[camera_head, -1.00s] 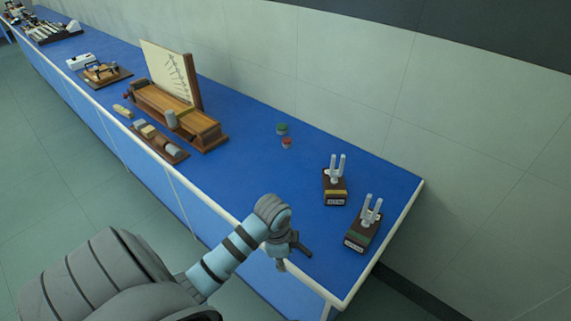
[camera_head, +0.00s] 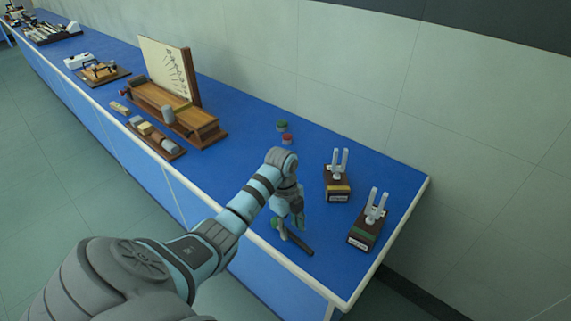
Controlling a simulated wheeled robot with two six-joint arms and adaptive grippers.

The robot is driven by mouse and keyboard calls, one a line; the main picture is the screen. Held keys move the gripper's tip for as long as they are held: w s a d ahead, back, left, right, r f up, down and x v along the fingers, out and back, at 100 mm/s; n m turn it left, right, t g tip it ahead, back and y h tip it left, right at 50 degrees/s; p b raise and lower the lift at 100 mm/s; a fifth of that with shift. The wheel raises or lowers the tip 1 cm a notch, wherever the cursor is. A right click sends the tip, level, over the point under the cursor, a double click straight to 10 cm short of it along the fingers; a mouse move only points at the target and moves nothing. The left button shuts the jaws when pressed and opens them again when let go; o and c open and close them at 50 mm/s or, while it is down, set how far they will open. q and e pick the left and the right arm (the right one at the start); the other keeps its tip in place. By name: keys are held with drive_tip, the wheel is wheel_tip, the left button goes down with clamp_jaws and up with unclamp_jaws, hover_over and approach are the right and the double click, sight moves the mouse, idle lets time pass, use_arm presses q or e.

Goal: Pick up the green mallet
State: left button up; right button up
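The green mallet (camera_head: 301,244) lies near the front edge of the blue bench. Its dark handle points toward the lower right, and a bit of its green head shows at the left, partly hidden by my gripper. My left gripper (camera_head: 291,229) points down right over the mallet. Its two fingers look apart, one on each side of the mallet near the head. I cannot tell whether they touch it. My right gripper is not in view.
Two tuning forks on dark boxes, one with a yellow band (camera_head: 338,190) and one with a green band (camera_head: 365,233), stand to the right. Small green (camera_head: 282,126) and red (camera_head: 287,139) items sit behind. A wooden apparatus (camera_head: 180,112) stands farther left. Bare bench (camera_head: 235,150) lies between.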

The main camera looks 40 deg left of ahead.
use_arm(q)
wheel_tip(320, 180, down, 2)
drive_tip(key=shift+s+d+f, duration=0.1)
drive_tip(key=shift+d, duration=0.05)
clamp_jaws()
